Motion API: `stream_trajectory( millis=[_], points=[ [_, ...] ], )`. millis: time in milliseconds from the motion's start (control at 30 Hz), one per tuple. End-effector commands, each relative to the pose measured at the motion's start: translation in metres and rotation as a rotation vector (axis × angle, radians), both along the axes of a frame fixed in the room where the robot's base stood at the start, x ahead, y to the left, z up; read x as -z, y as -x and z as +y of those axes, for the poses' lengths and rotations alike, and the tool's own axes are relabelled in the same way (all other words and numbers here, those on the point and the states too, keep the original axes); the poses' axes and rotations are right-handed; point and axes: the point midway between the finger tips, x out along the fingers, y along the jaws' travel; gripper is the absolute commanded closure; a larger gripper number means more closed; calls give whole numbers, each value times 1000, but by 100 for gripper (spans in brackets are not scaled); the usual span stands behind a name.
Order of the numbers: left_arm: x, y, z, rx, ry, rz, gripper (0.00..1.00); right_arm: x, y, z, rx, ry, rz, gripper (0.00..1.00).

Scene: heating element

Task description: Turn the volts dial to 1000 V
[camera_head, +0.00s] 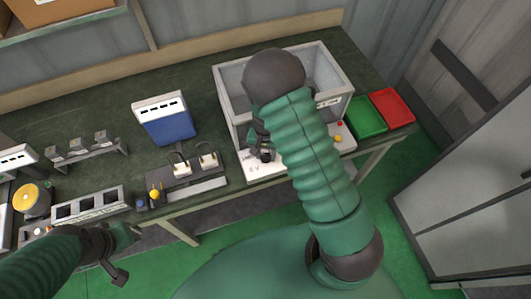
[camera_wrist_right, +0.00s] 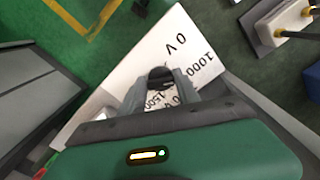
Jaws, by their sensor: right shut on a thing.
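The volts dial (camera_wrist_right: 160,73) is a small dark knob on a white panel (camera_wrist_right: 130,75) marked "0 V", "1000" and another number partly hidden by my fingers. My right gripper (camera_wrist_right: 161,84) is shut on the dial, one finger on each side. In the head view the panel (camera_head: 257,170) is at the front of a grey open box, and my right gripper (camera_head: 262,150) is at its left part. My right arm covers the panel's middle. The dial's pointing direction is not clear. My left gripper (camera_head: 116,262) is low at the left, off the table's front edge, apart from everything.
The grey box (camera_head: 231,108) stands behind the panel. Green (camera_head: 366,117) and red (camera_head: 392,107) trays lie to its right. A blue holder (camera_head: 168,128), a dark fixture with white blocks (camera_head: 183,172) and a slotted rack (camera_head: 90,207) are to the left.

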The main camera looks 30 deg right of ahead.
Motion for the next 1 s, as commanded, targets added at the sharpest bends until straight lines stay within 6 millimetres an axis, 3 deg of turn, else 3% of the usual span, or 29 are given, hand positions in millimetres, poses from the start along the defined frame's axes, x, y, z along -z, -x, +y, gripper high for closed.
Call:
stream_trajectory(
  millis=[233,267,400,767,867,1000],
  points=[
    [0,0,0,0,0,0,64,-1,-2,0,-1,1,-4,100],
    [0,0,0,0,0,0,64,-1,-2,0,-1,1,-4,58],
    [0,0,0,0,0,0,64,-1,-1,0,-1,1,-4,40],
    [0,0,0,0,0,0,64,-5,-2,0,-2,1,-2,40],
    [1,0,0,0,0,0,64,-21,-2,0,-1,1,-6,40],
    [3,0,0,0,0,0,64,-59,-3,1,-4,0,-8,40]
  ],
)
